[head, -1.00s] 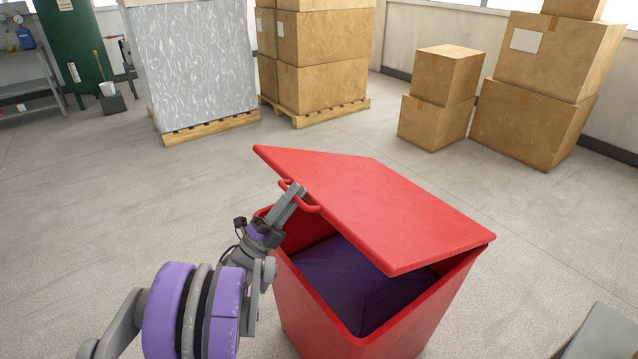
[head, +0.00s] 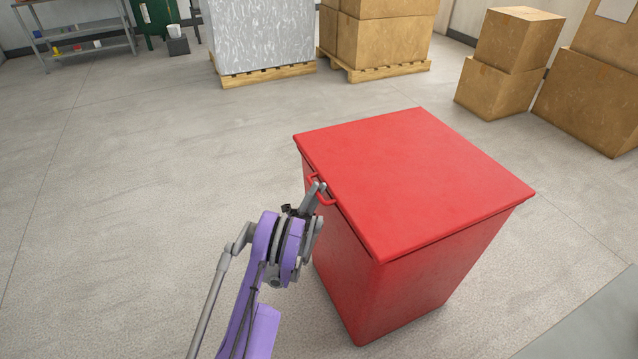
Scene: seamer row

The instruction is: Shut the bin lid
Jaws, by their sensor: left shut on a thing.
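The red bin (head: 400,290) stands on the floor right of centre in the head view. Its flat red lid (head: 415,175) lies level over the top, and the inside of the bin is hidden. A red loop handle (head: 328,201) sticks out from the lid's left edge. My left gripper (head: 318,190) is at this handle, shut on it, with the purple and grey arm coming up from below. My right gripper is not in view.
Stacked cardboard boxes (head: 500,85) stand at the back right. Wrapped goods (head: 262,35) and more boxes stand on wooden pallets (head: 375,70) at the back. A grey shelf (head: 85,45) is at the far left. The floor left of the bin is clear.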

